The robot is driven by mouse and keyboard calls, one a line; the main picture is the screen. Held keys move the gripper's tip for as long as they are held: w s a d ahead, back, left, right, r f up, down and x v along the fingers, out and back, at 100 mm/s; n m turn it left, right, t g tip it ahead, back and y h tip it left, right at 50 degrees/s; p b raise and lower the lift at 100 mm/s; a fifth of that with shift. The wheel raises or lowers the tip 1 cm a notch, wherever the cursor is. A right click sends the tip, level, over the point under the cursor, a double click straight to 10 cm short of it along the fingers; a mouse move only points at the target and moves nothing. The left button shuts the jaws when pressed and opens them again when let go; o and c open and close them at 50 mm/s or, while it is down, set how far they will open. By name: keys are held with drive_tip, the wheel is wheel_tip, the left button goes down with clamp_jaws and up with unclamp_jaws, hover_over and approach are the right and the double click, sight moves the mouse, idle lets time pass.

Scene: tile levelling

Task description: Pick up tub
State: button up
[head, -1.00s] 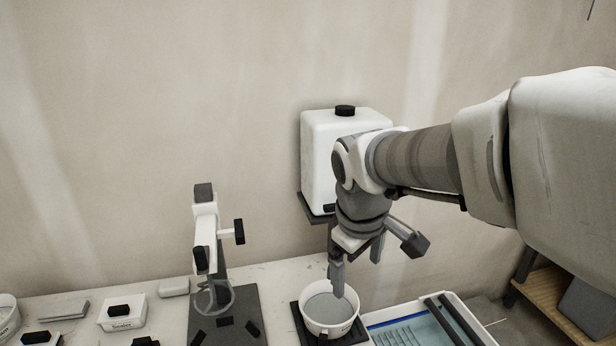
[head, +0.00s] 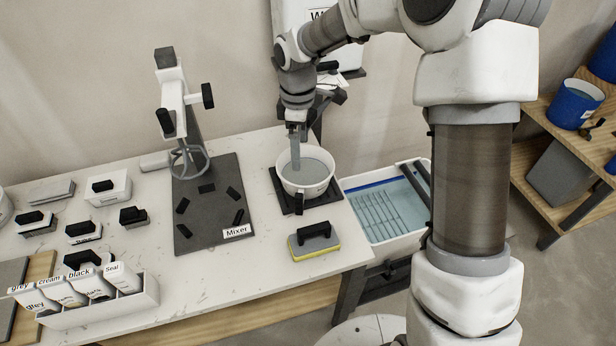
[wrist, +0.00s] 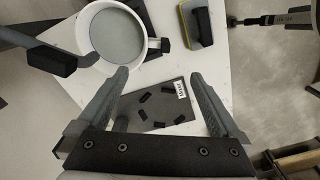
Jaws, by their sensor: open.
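The tub (head: 306,186) is a round white bowl with a black grip, holding smooth grey contents. It stands on a dark square plate at the right end of the bench. In the wrist view the tub (wrist: 83,37) lies at upper left, beyond my left-hand finger. My gripper (head: 297,150) hangs at the tub, one finger overlapping its back-left inside in the head view. I cannot tell how far that finger is above the contents. In the wrist view my gripper (wrist: 158,76) has both fingers wide apart with nothing between them.
The mixer stand (head: 206,205) is left of the tub. A yellow-and-grey sponge float (head: 314,241) lies in front of it. A blue-lined water tray (head: 385,210) is to the right. A white tank (head: 345,55) is on the wall behind.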

approach(300, 191)
drive_tip(key=shift+s+d+f, duration=0.1)
drive_tip(key=shift+s+f, duration=0.85)
drive_tip(key=shift+s, duration=0.2)
drive_tip(key=shift+w+f, duration=0.15)
drive_tip(key=shift+f, duration=1.35)
drive_tip(key=shift+w+f, duration=0.15)
drive_tip(key=shift+f, duration=1.3)
drive_tip(key=shift+r, duration=0.1)
clamp_jaws()
drive_tip(key=shift+r, duration=0.1)
